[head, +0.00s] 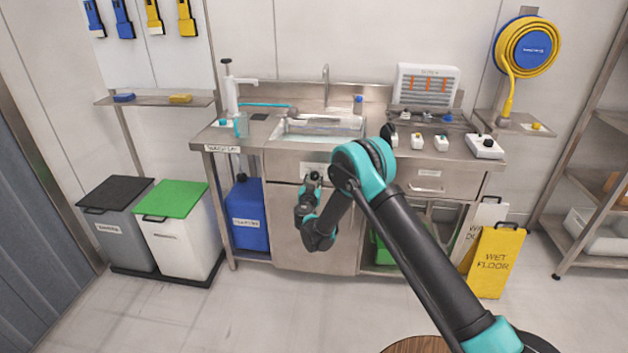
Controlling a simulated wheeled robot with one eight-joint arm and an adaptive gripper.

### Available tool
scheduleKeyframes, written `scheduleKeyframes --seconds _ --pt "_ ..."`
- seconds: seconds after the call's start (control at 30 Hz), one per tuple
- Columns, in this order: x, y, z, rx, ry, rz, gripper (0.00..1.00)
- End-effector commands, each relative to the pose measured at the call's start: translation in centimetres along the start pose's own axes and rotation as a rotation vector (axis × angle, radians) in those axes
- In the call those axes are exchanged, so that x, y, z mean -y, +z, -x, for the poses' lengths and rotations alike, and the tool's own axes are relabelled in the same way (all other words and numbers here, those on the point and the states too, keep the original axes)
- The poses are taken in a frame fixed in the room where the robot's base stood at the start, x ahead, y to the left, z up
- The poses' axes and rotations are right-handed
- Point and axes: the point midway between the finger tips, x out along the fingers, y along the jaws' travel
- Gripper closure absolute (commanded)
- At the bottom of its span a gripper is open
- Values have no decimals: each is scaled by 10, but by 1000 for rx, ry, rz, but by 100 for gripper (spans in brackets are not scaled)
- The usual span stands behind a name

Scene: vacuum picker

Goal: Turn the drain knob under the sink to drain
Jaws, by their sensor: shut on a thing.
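The steel sink (320,130) is set in the counter, with a steel front panel (280,165) and a cabinet door (285,235) below it. A pale label (317,167) shows on the panel under the basin. My gripper (313,178) is at this panel, just below the label, and is shut on the drain knob. The gripper and wrist hide the knob, so its turn position cannot be read. My forearm crosses the front of the counter from the right.
A blue container (247,215) stands under the counter's left side. Grey (115,225) and white green-lidded bins (175,235) stand left. A yellow wet-floor sign (495,262) stands right. The floor in front is clear.

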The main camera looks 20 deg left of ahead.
Motion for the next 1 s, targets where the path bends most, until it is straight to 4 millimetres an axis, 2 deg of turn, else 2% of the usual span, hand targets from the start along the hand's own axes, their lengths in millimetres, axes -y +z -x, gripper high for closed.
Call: scheduleKeyframes --seconds 0.37,1.0 --pt "0 0 0 -1 0 155 98" --pt "0 0 0 -1 0 749 98"
